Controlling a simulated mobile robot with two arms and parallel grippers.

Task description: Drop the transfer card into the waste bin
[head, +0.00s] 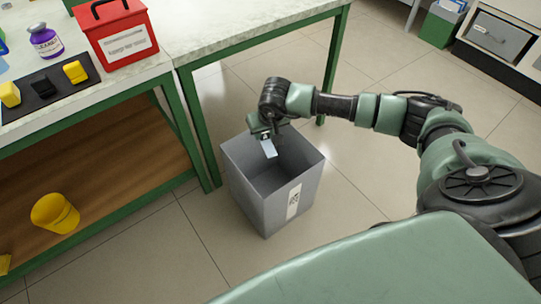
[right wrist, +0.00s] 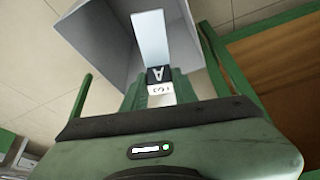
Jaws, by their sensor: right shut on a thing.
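The transfer card (head: 269,148) is a small pale blue-white card. It hangs from my right gripper (head: 264,134) over the open top of the waste bin. In the right wrist view the card (right wrist: 151,38) stretches away from the fingers, with a dark patch lettered "A" near them. The right gripper (right wrist: 158,90) is shut on it. The waste bin (head: 248,202) is a grey, open-topped square box with a white label, standing on the floor; its wall also shows in the right wrist view (right wrist: 97,32). The left gripper is out of view.
Green-framed benches (head: 215,35) stand behind and left of the bin. On the left bench are a red case (head: 113,38), a purple-labelled bottle (head: 45,41) and a dark mat (head: 45,91) with yellow and black items. A yellow cup (head: 55,214) is on the lower shelf.

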